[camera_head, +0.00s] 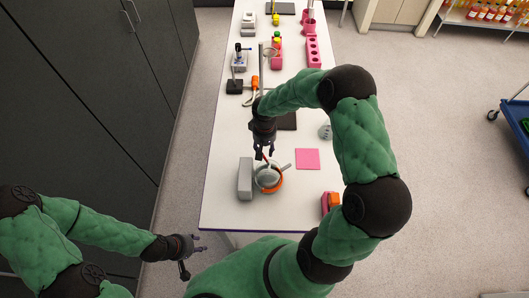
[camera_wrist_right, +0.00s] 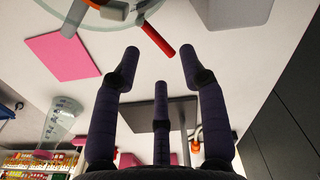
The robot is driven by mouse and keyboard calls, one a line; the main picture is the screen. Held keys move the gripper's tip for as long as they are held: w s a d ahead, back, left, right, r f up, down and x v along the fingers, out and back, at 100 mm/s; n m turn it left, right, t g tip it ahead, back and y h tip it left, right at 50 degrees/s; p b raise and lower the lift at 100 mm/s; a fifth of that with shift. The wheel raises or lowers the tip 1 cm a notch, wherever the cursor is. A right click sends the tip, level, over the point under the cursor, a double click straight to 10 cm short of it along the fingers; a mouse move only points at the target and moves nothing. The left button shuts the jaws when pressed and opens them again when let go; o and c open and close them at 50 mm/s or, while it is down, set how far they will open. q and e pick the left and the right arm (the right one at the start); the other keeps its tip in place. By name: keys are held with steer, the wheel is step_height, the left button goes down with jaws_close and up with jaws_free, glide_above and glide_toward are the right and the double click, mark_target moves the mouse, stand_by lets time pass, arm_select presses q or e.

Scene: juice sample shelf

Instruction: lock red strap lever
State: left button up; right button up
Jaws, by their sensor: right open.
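In the head view, a round strainer-like vessel (camera_head: 267,177) with an orange band (camera_head: 272,189) sits near the table's front, beside a grey block. A red lever (camera_wrist_right: 158,42) shows in the right wrist view, ahead of my fingertips and beside the clear rim of the vessel. My right gripper (camera_head: 264,155) is above the back side of the vessel. Its three dark fingers (camera_wrist_right: 160,70) are spread and empty, with a visible gap to the lever. My left gripper (camera_head: 202,243) is off the table's left front corner, its fingers apart and empty.
The grey block (camera_head: 245,179) stands left of the vessel. A pink square (camera_head: 307,159) lies to the right, with a clear measuring cup (camera_head: 325,132) behind it. A red-orange object (camera_head: 331,202) is at the right front edge. A dark pad (camera_head: 287,121) and a metal stand (camera_head: 236,86) are further back.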

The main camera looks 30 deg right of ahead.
mark_target(265, 158)
steer(key=shift+f, duration=1.85)
steer(key=shift+s, duration=0.1)
